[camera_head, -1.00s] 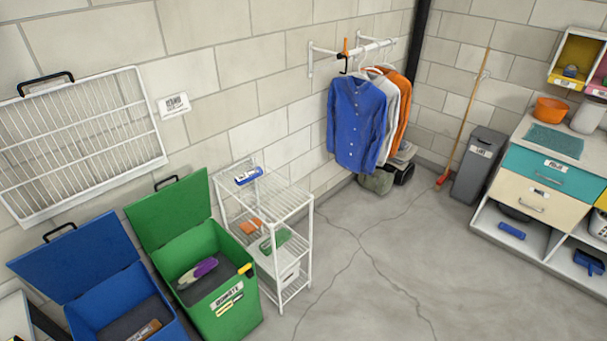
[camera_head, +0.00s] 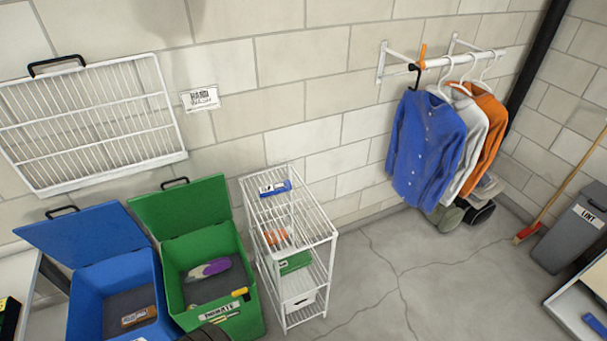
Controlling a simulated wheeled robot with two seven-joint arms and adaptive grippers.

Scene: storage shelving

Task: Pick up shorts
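I cannot pick out any shorts for certain. Folded cloth lies in a low pile (camera_head: 487,188) under the hanging clothes at the wall, beside an olive-grey item (camera_head: 446,217) on the floor. The green bin (camera_head: 247,318), lid open, holds a purple and light item (camera_head: 209,269) on a dark bottom layer. The blue bin (camera_head: 88,308), also open, holds a brown labelled item (camera_head: 139,316). Neither of my grippers shows clearly. A dark curved shape at the bottom edge, in front of the green bin, is cut off and cannot be identified.
A white wire rack (camera_head: 331,234) stands right of the bins. A blue shirt (camera_head: 424,150), grey shirt (camera_head: 472,130) and orange shirt (camera_head: 492,140) hang from a wall rail. A grey bin (camera_head: 571,235) and broom (camera_head: 570,190) stand right. Cracked concrete floor (camera_head: 400,280) is clear between.

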